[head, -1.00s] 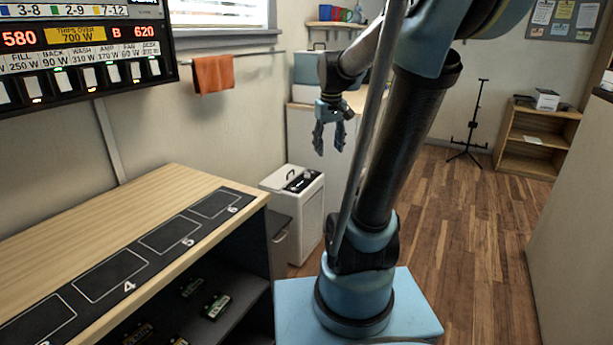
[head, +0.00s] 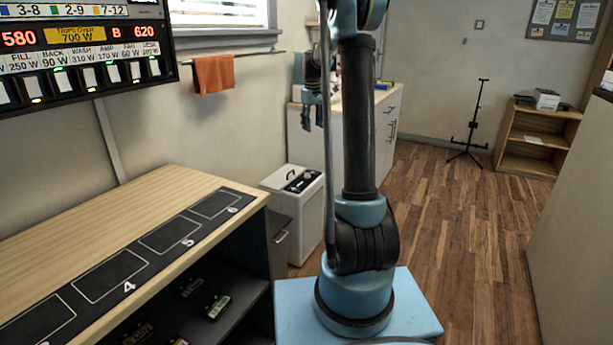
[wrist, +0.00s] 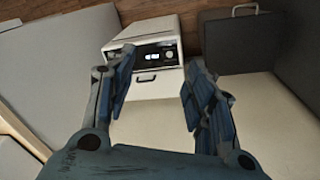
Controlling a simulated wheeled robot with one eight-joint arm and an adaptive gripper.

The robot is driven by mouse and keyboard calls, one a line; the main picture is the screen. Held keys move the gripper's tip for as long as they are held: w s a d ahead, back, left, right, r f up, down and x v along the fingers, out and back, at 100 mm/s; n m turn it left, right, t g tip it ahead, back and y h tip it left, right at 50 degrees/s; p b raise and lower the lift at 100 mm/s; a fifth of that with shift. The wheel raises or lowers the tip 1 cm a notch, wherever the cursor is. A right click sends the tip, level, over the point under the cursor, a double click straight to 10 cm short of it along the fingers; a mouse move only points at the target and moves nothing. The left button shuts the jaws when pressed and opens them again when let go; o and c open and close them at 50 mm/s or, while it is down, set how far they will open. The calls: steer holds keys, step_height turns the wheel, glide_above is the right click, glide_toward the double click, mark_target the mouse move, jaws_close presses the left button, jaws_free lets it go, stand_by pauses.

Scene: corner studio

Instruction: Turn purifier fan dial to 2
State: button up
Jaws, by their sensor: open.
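A white box-shaped unit (head: 297,205), which looks like the purifier, stands on the floor beyond the wooden-topped bench. Its top carries a black control panel (head: 303,181) with small knobs; which is the fan dial and its setting are too small to read. In the wrist view the white unit (wrist: 117,47) is at the top centre, its panel (wrist: 153,54) with a lit display between my fingers. My gripper (head: 313,116) is in the air above the unit, partly hidden by my arm. In the wrist view my gripper (wrist: 160,68) is open and empty, apart from the unit.
The numbered bench (head: 110,235) fills the left front. A dark grey bin-like box (head: 281,238) stands beside the unit; a dark handled box also shows in the wrist view (wrist: 243,40). A white cabinet (head: 385,135) stands behind. Wooden floor (head: 450,230) to the right is clear.

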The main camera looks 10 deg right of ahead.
steer(key=w+f+n, duration=0.1)
steer(key=w+f, duration=0.7)
steer(key=w, duration=0.4)
steer(key=n, duration=0.2)
glide_toward(307, 175)
steer(key=shift+g, duration=0.3)
steer(key=f, duration=0.2)
steer(key=w+f, duration=0.1)
steer(key=f, duration=0.5)
steer(key=shift+w+d+f, duration=0.15)
steer(key=shift+w+d, duration=0.05)
steer(key=shift+w, duration=0.05)
steer(key=c, duration=1.1)
